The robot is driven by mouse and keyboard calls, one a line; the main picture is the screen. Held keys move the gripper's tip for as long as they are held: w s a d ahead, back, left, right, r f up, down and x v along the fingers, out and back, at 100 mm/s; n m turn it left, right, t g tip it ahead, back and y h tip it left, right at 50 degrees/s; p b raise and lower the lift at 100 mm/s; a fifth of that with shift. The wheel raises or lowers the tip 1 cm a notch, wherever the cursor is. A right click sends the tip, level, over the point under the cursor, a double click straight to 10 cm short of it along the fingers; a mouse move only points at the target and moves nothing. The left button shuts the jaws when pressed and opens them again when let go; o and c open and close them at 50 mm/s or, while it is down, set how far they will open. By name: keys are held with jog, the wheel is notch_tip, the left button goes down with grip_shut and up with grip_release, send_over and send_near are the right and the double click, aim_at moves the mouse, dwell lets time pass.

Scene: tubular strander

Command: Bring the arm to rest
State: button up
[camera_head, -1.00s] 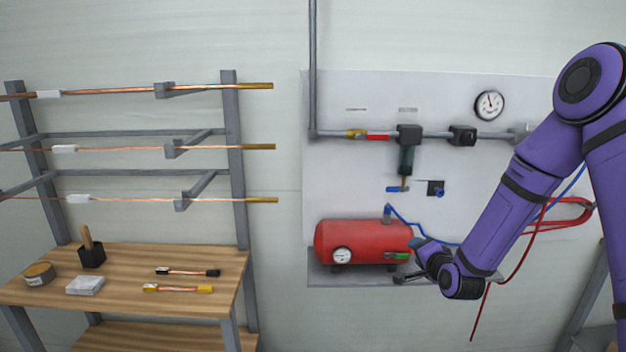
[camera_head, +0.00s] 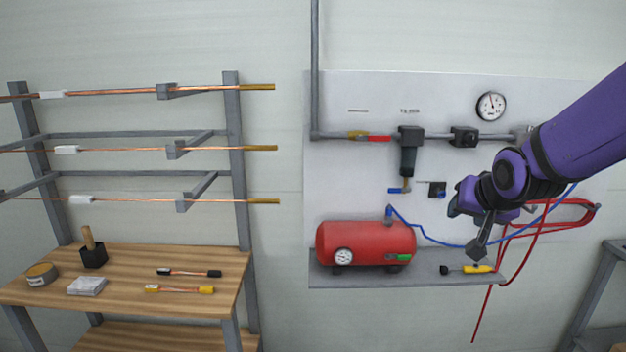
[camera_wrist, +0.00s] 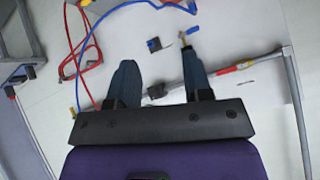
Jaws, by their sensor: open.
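My purple arm (camera_head: 585,125) reaches in from the right in the head view. My gripper shows in the wrist view (camera_wrist: 160,82), its two blue-grey fingers spread apart with nothing between them that they hold. In the head view its wrist is in front of the right part of the white wall panel, above the grey shelf (camera_head: 430,268). The fingers are hard to make out in the head view. Behind the fingers in the wrist view are the wall pipe (camera_wrist: 168,86) and a small black valve block (camera_wrist: 153,44).
A red tank (camera_head: 365,240) sits on the shelf, with a yellow-handled tool (camera_head: 478,269) to its right. Red hoses (camera_head: 560,222) and a blue hose (camera_head: 430,238) hang near my wrist. A wooden table (camera_head: 130,275) with small tools stands left, below copper rods.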

jog(key=s+r+n+g, duration=0.1)
jog(key=s+r+g, duration=0.1)
jog(key=s, duration=1)
jog(key=s+r+n+g, duration=0.2)
jog(key=s+r, duration=0.3)
jog(key=s, duration=0.7)
jog(key=shift+d+n, duration=0.3)
jog(key=shift+d, duration=0.05)
